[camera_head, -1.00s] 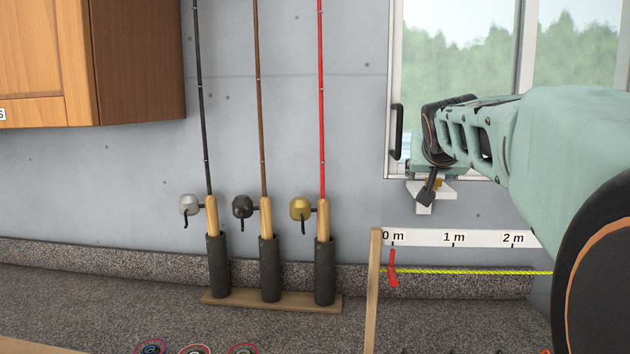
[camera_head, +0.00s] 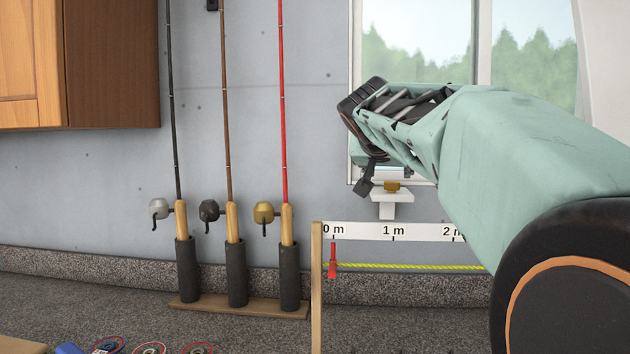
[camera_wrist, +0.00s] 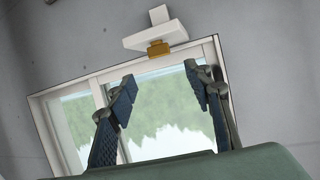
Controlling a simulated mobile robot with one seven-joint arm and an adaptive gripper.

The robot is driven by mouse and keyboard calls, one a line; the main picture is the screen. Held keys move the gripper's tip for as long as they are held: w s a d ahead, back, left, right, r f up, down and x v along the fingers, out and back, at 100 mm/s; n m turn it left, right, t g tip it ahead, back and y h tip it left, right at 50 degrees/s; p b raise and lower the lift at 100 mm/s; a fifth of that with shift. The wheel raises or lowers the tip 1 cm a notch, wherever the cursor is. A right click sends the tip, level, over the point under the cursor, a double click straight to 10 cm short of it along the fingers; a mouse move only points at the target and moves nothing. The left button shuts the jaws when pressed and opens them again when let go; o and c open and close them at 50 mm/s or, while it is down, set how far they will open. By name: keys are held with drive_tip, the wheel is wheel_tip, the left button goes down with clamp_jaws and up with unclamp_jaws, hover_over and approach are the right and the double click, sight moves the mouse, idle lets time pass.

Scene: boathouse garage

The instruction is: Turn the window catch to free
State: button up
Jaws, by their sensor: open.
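My gripper (camera_head: 362,140) is in front of the window's lower left part in the head view. In the wrist view my gripper (camera_wrist: 160,80) has two dark fingers spread wide, with nothing between them. The window (camera_wrist: 160,110) appears upside down behind them. A small brass-coloured piece (camera_head: 391,187) sits on a white bracket (camera_head: 391,208) below the window; it also shows in the wrist view (camera_wrist: 158,48), beyond the fingertips and apart from them. I cannot tell whether it is the catch. The black handle on the left window frame is not visible now; my gripper covers that area in the head view.
Three fishing rods stand in a wooden-based rack (camera_head: 240,308) left of the window. A wooden post (camera_head: 317,290), scale strip (camera_head: 365,230), red marker (camera_head: 333,262) and yellow cord are below it. A wooden cabinet (camera_head: 110,65) hangs at upper left.

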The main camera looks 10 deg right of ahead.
sight(391, 194)
drive_tip(key=p+x, duration=0.4)
drive_tip(key=x, duration=0.4)
drive_tip(key=shift+w+d+p, duration=0.1)
drive_tip(key=shift+w+p, duration=0.1)
drive_tip(key=shift+p, duration=0.2)
drive_tip(key=shift+w+d+f, duration=0.3)
drive_tip(key=shift+w+f, duration=0.05)
drive_tip(key=shift+w, duration=0.1)
drive_tip(key=c, duration=1.1)
drive_tip(key=shift+p, duration=0.4)
drive_tip(key=shift+c, duration=0.2)
